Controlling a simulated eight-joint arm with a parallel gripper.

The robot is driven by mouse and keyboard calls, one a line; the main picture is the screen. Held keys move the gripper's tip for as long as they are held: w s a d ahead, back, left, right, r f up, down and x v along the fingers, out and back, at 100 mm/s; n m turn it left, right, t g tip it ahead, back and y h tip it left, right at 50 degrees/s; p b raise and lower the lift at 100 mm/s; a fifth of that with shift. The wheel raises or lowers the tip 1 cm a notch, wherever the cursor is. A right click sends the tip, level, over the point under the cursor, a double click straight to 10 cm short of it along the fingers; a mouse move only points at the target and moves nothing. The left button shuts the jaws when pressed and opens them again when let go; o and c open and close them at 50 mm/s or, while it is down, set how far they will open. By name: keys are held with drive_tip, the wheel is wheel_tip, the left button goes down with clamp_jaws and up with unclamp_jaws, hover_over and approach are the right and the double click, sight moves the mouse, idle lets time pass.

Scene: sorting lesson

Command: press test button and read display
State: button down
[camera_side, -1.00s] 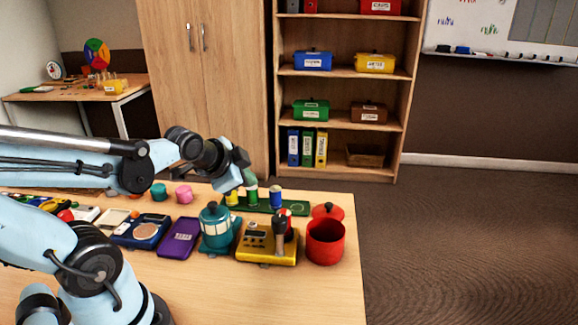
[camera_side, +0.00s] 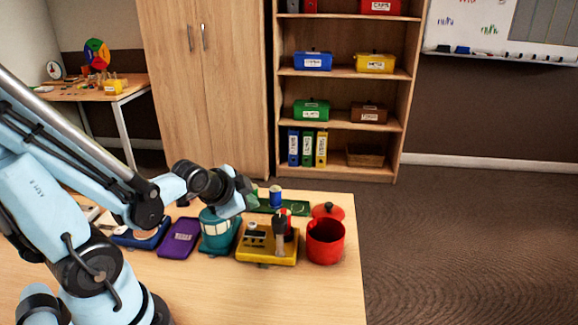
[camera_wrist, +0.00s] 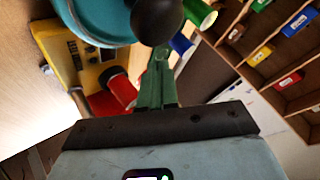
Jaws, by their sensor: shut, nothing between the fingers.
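A yellow device (camera_side: 262,256) sits on the table with a red cylinder (camera_side: 286,222) and a grey upright part on top. In the wrist view the yellow device (camera_wrist: 65,62) shows a small dark window and dark knobs; no reading is legible, and I cannot tell which part is the test button. My gripper (camera_wrist: 160,65) is shut and empty. In the side view it hangs above and behind the teal pot-like item (camera_side: 217,240), left of the yellow device. Its fingertips are hard to make out there. In the wrist view they are close to a black knob (camera_wrist: 157,20).
A red pot (camera_side: 325,245) stands right of the yellow device, with its red lid (camera_side: 328,210) behind it. A purple tray (camera_side: 178,240) lies left of the teal item. The front table area is bare.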

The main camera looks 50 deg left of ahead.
drive_tip(key=shift+f, duration=1.4)
idle(1.6)
drive_tip(key=shift+r, duration=2.5)
drive_tip(key=d+r+n+h, duration=0.1)
drive_tip(key=d, duration=0.2)
drive_tip(key=s+d+r+n+g+h, duration=0.1)
drive_tip(key=d+n, duration=0.1)
drive_tip(key=d, duration=0.2)
drive_tip(key=s+d+r+n+h, duration=0.1)
drive_tip(key=d+r, duration=0.1)
drive_tip(key=d, duration=0.1)
drive_tip(key=shift+s+d+r+n+g, duration=0.1)
drive_tip(key=shift+d+n+g, duration=0.2)
drive_tip(key=shift+n, duration=0.1)
drive_tip(key=shift+a, duration=0.1)
